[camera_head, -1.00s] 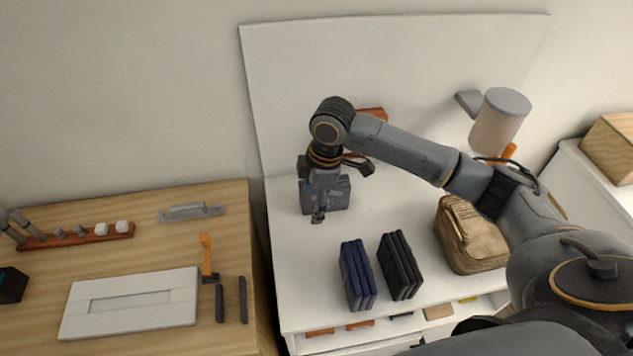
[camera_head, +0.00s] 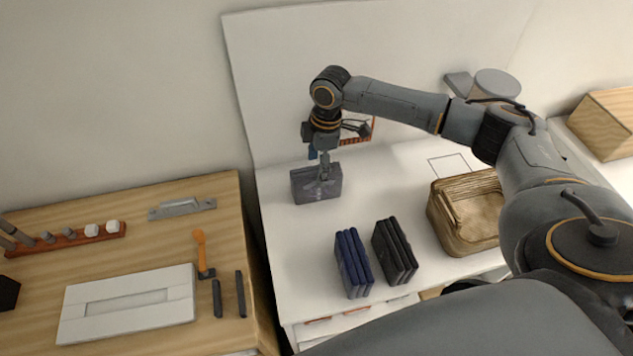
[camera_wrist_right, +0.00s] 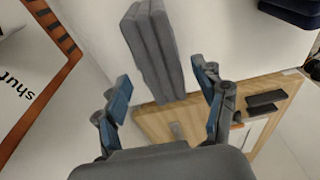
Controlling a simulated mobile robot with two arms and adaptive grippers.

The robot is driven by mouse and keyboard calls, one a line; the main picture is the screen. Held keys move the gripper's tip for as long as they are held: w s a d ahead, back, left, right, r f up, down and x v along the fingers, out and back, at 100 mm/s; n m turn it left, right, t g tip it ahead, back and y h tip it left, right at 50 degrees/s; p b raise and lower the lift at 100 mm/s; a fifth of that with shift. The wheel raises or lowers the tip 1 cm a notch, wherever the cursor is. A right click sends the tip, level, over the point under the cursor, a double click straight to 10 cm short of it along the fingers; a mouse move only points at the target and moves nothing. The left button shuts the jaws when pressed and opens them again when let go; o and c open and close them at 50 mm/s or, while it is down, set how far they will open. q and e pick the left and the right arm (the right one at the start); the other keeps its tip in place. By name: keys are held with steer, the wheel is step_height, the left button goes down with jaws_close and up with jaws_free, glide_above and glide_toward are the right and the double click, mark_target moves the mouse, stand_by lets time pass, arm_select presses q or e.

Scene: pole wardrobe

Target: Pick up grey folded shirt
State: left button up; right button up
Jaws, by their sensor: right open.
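The grey folded shirt (camera_head: 316,187) stands as an upright folded stack at the back left of the white table. In the right wrist view the grey shirt (camera_wrist_right: 152,45) shows as a layered slab whose near end lies between the two fingers. My right gripper (camera_head: 324,160) is just above and at the shirt's upper edge in the head view. In the right wrist view my right gripper (camera_wrist_right: 163,88) is open, with blue-padded fingers apart on either side of the shirt. It does not hold the shirt. My left gripper is not in view.
A blue folded stack (camera_head: 354,264) and a black folded stack (camera_head: 395,251) stand nearer the front of the white table (camera_head: 290,240). A woven basket (camera_head: 445,225) is at right. A wooden table (camera_head: 150,235) with tools stands to the left across a narrow gap.

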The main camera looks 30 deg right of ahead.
step_height(320, 180, down, 5)
steer(key=shift+a+p, duration=0.1)
steer(key=shift+p, duration=0.45)
steer(key=c, duration=1.2)
steer(key=shift+c, duration=0.8)
steer(key=shift+r, duration=0.15)
